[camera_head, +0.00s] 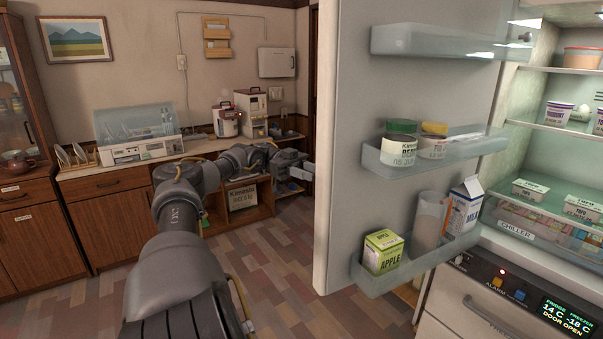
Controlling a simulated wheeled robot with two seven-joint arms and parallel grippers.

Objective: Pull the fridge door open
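The fridge door (345,150) stands swung wide open, its inner side with shelves facing me. The fridge interior (565,105) is exposed at the right. My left gripper (304,171) is just left of the door's free edge, on the door's outer side. I cannot tell whether it touches the door, and its fingers are too small to judge open or shut. The door's handle is hidden. My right gripper is out of view.
Door shelves hold jars (400,145), an apple carton (382,250), a milk carton (464,205) and a jug (428,222). The control panel (520,292) reads "DOOR OPEN". A counter with a dish dryer (138,137) stands at the back left. Tiled floor lies clear before it.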

